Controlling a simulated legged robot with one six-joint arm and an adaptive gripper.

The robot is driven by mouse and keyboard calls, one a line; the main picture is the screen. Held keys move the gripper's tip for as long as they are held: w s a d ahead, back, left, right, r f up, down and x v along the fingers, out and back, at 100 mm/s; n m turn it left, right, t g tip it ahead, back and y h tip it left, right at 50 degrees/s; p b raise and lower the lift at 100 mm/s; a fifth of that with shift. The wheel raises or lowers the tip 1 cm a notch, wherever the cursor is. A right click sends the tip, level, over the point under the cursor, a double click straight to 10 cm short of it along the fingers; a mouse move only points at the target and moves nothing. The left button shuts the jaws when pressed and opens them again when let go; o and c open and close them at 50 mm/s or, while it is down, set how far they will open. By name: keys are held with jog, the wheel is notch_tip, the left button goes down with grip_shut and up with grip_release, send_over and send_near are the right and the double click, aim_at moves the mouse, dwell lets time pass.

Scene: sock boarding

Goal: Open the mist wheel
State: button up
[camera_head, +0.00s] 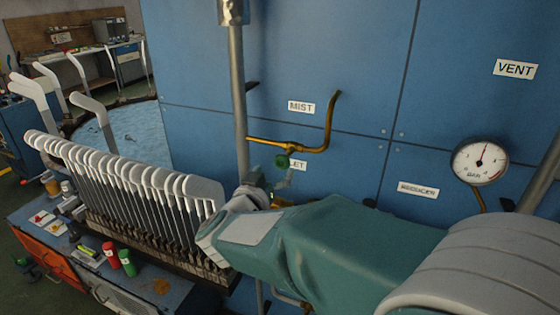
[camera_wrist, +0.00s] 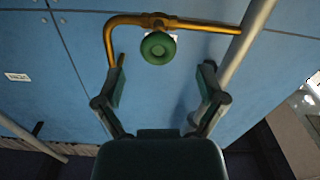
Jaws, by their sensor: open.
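The mist wheel is a small green handwheel (camera_head: 282,161) on a brass pipe (camera_head: 318,149) against the blue wall panel, just below the MIST label (camera_head: 301,107). In the wrist view the green wheel (camera_wrist: 158,48) faces me near the top centre, under the brass pipe (camera_wrist: 180,23). My gripper (camera_wrist: 163,75) is open and empty, with its two fingers spread left and right below the wheel in the picture. The wheel appears between and beyond the fingertips; I see no contact. In the head view my gripper (camera_head: 279,185) is partly hidden by my own arm.
A grey vertical pipe (camera_head: 238,100) stands left of the wheel; it runs close to the right finger in the wrist view. A rack of white sock boards (camera_head: 130,185) stands on the bench at left. A pressure gauge (camera_head: 480,162) is at right.

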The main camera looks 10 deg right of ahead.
aim_at(280, 163)
jog(key=shift+x, duration=2.35)
jog(key=c, duration=1.2)
